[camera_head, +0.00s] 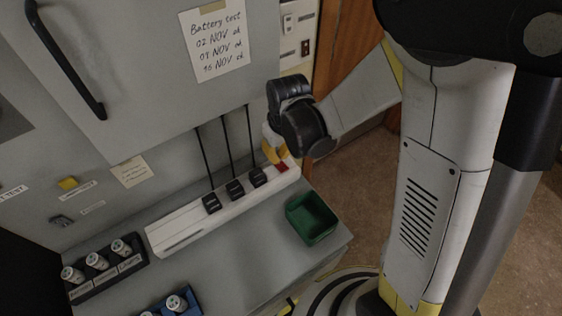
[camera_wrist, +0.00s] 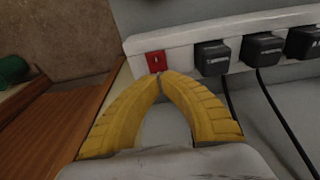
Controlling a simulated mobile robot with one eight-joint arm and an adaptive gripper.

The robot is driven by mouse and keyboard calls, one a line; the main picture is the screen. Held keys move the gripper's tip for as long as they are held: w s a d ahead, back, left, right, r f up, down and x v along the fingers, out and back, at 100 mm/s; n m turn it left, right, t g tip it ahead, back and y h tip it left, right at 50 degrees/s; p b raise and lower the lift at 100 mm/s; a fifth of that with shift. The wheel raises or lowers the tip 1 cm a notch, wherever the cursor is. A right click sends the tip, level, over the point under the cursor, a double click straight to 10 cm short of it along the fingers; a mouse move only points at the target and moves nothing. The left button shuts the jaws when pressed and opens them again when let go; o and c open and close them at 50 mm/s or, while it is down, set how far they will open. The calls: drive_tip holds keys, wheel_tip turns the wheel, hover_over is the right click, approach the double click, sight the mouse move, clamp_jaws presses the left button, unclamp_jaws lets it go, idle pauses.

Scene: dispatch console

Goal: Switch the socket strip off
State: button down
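The white socket strip (camera_head: 188,228) lies on the grey console top against the upright panel. Black plugs (camera_head: 235,189) with cables sit in it; the plugs (camera_wrist: 212,57) also show in the wrist view. The red switch (camera_head: 282,167) is at the strip's right end; in the wrist view the red switch (camera_wrist: 156,62) is just beyond my fingertips. My gripper (camera_wrist: 162,76) has yellow fingers with their tips together and nothing visible between them. The tips are at the switch's lower edge; I cannot tell whether they touch it. In the head view my gripper (camera_head: 273,153) is beside the switch.
A green bin (camera_head: 311,218) stands on the console's right edge, in front of the strip. A black rack (camera_head: 107,272) with labelled cylinders is at the lower left, and a blue holder (camera_head: 188,302) is at the bottom. Paper notes hang on the panel.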

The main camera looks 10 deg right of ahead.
drive_tip(key=shift+r+p, duration=1.5)
drive_tip(key=shift+r, duration=1)
drive_tip(key=shift+d, duration=0.1)
